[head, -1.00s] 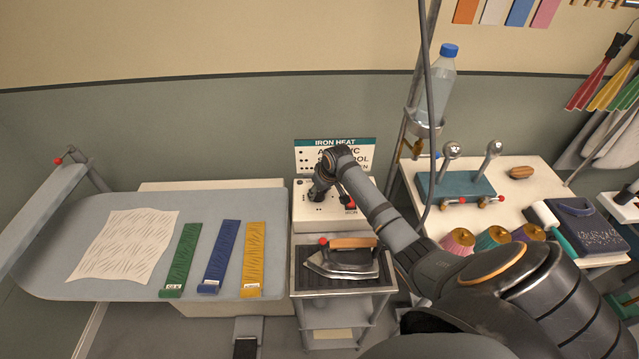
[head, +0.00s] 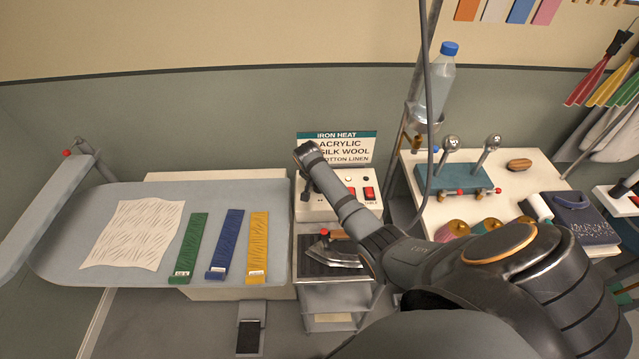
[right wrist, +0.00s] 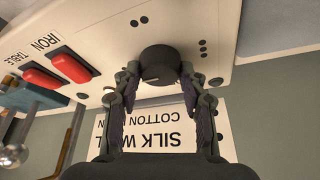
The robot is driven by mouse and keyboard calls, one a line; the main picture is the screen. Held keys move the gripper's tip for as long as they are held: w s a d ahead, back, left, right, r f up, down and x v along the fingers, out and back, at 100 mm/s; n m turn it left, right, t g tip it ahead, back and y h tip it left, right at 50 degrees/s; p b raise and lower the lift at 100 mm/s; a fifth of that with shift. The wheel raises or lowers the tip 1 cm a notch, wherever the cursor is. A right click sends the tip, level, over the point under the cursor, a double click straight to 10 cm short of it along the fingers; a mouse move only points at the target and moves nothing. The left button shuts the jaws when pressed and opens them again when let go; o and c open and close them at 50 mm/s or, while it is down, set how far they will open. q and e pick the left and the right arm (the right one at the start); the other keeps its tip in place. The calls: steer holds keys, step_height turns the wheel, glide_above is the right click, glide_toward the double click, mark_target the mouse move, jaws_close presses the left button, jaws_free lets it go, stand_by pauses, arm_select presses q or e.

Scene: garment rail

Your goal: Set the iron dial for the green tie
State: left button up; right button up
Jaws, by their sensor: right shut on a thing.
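The dark round iron dial (right wrist: 160,64) is on the white control box (head: 345,208), between the fingertips of my right gripper (right wrist: 160,78). The gripper is shut on the dial, with a finger on either side. A light mark shows on the dial's edge, and groups of black dots surround it on the panel. In the head view my right gripper (head: 308,190) is at the box's left part and my arm hides the dial. The green tie (head: 188,247) lies on the ironing board with a small label, too small to read. My left gripper is not in view.
The iron heat sign (head: 340,148) behind the box lists acrylic, silk, wool, cotton and linen. Red switches (right wrist: 70,65) sit beside the dial. Blue and yellow ties lie beside the green one. The iron (head: 330,252) rests on its stand below my forearm.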

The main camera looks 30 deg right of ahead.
steer(key=m, duration=0.2)
steer(key=m+g+b, duration=0.1)
steer(key=shift+w+m+h, duration=0.2)
steer(key=shift+m+h, duration=0.2)
steer(key=m+g+b, duration=0.1)
steer(key=m+b, duration=0.2)
steer(key=shift+w+f+m+g, duration=0.1)
steer(key=shift+f+m+g, duration=0.05)
steer(key=shift+m+g, duration=0.2)
steer(key=m+g+b, duration=0.1)
steer(key=m+b, duration=0.3)
steer(key=b, duration=0.2)
steer(key=m+g+y+b, duration=0.1)
steer(key=m+g+b, duration=0.1)
steer(key=m+b, duration=0.3)
steer(key=shift+w+b, duration=0.15)
steer(key=shift+b, duration=0.35)
steer(key=shift+m+g+y+b, duration=0.4)
steer(key=shift+m+b, duration=0.45)
steer(key=shift+b, duration=0.3)
steer(key=shift+r, duration=0.2)
steer(key=o, duration=1.1)
steer(key=shift+o, duration=0.2)
